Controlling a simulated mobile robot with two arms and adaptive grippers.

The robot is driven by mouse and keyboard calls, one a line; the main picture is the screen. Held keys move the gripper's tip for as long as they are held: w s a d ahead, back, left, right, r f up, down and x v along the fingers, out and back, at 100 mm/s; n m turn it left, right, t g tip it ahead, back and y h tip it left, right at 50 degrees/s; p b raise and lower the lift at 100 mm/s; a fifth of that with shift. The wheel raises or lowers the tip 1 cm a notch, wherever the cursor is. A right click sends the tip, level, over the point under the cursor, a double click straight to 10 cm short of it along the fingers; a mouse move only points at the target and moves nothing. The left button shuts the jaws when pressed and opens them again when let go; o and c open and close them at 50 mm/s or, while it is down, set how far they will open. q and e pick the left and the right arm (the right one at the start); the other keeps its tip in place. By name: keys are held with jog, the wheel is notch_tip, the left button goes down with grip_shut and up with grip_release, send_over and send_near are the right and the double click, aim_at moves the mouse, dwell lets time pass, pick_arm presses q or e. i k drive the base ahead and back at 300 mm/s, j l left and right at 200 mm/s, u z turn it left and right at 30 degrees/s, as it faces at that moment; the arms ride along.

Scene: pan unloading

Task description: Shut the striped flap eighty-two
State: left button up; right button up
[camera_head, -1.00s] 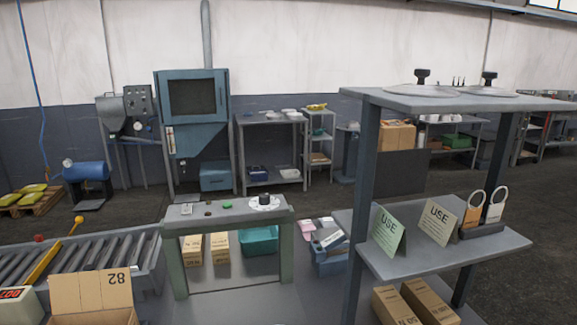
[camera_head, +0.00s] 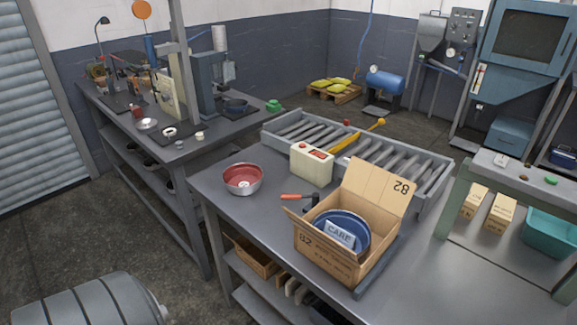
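The open cardboard box (camera_head: 365,262) stands on the grey bench. Its rear flap (camera_head: 376,188) stands up, tilted back, and bears an upside-down "82". I cannot make out stripes on it. The front of the box also bears an "82". A smaller flap (camera_head: 298,220) sticks out at the left. A blue round pan (camera_head: 355,222) lies in the box with a pale card (camera_head: 339,234) reading "CARE" on it. Neither of my grippers is in view.
A roller conveyor (camera_head: 283,126) runs behind. A grey ribbed drum-like shape (camera_head: 90,303) fills the lower left.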

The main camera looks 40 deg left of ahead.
aim_at(344, 251)
jog(key=j+u, duration=0.1)
jog(key=u, duration=0.4)
jog(key=i+u, duration=0.1)
jog(key=u, duration=0.4)
jog(key=i+j, duration=0.05)
